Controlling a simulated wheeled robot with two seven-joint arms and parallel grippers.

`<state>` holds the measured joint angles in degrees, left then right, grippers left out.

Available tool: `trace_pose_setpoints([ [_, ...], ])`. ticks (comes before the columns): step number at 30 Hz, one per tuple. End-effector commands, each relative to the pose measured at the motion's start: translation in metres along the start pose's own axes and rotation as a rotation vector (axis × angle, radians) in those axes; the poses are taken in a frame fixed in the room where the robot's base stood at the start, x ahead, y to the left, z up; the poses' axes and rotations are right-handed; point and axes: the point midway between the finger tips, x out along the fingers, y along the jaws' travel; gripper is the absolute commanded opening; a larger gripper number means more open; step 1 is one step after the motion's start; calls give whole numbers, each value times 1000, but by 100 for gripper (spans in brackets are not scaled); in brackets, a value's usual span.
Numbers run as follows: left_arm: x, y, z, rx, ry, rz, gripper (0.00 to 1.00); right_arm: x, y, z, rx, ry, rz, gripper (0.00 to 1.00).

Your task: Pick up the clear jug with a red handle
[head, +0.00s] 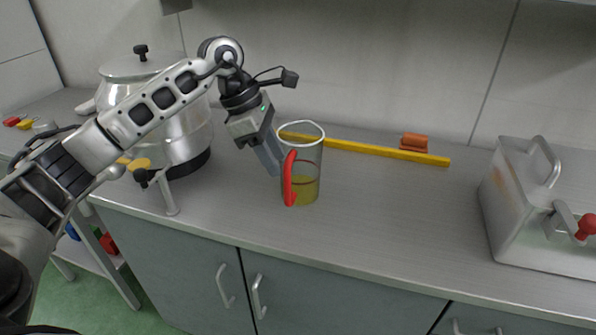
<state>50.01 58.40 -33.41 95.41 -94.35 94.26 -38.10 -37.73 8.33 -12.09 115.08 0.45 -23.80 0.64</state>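The clear jug (310,168) with a red handle stands upright on the grey counter, with some yellow-green liquid in its lower part. Its red handle (289,180) faces the front left. My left gripper (273,162) points down at the jug's left side, its fingertips close to the handle and wall. I cannot tell whether they touch the jug or how far apart the fingers are. My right gripper is not in view.
A yellow bar (375,150) lies behind the jug, with an orange-brown block (414,142) by it. A large metal vessel (190,125) stands left, a metal box (515,215) with a red-knobbed lever right. The counter (400,205) between jug and box is clear.

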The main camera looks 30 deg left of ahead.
Motion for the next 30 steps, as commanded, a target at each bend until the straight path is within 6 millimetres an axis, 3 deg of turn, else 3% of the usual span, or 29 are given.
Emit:
trace_pose_setpoints([
  [12, 51, 0, 0, -1, -1, -2, 40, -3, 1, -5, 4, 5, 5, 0],
  [20, 53, 0, 0, 0, -1, 0, 40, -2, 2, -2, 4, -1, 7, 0],
  [24, 53, 0, 0, 0, -1, 0, 1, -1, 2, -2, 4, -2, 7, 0],
  [30, 52, 0, 1, 1, -3, 3, 0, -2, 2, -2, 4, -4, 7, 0],
])
